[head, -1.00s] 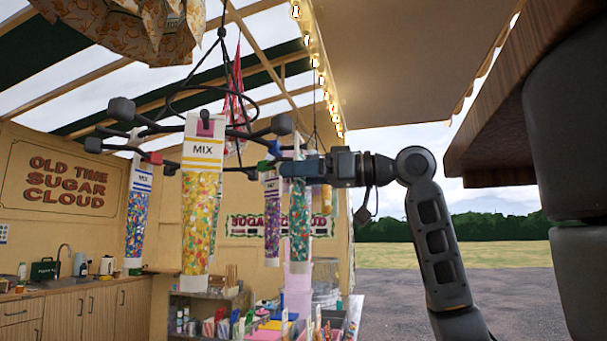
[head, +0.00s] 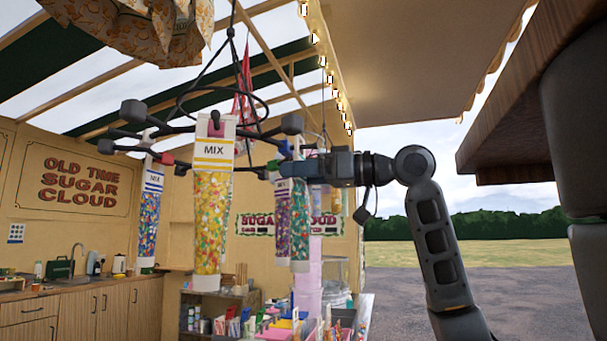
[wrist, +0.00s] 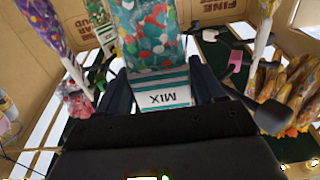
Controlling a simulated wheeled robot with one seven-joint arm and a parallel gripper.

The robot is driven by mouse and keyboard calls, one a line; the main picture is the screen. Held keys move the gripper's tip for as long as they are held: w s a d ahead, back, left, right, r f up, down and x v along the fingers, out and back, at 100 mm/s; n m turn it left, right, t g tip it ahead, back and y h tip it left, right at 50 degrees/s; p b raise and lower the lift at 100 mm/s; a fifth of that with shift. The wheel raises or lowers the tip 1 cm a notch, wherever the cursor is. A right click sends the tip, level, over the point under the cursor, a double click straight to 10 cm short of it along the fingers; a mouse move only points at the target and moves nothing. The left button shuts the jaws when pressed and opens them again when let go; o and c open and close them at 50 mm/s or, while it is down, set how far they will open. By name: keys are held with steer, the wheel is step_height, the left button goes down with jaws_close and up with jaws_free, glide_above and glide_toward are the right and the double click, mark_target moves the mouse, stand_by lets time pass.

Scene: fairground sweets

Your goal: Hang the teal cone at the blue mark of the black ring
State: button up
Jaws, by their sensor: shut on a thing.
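My gripper (head: 306,166) is shut on the teal cone (head: 300,222), which hangs upright below the fingers. In the wrist view the teal cone (wrist: 150,35) shows its teal-striped MIX label between the fingers (wrist: 160,95). The black ring (head: 185,128) hangs at the left of my gripper, with arms sticking out. The blue mark (head: 284,148) is on the ring's right side, just left of the gripper in the picture; the depth between them is unclear. I cannot see the teal cone's top clearly.
A yellow-striped cone (head: 212,225) hangs at the ring's front and a blue-striped cone (head: 150,215) at its left. A purple cone (head: 282,215) hangs close behind the teal cone, partly covered. A counter with sweets (head: 300,325) stands below.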

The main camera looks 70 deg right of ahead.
steer(key=shift+f, duration=0.4)
stand_by(0.3)
steer(key=o, duration=1.5)
steer(key=shift+s+d, duration=0.2)
steer(key=shift+s, duration=2.3)
steer(key=shift+s+d, duration=0.2)
steer(key=shift+s, duration=2.3)
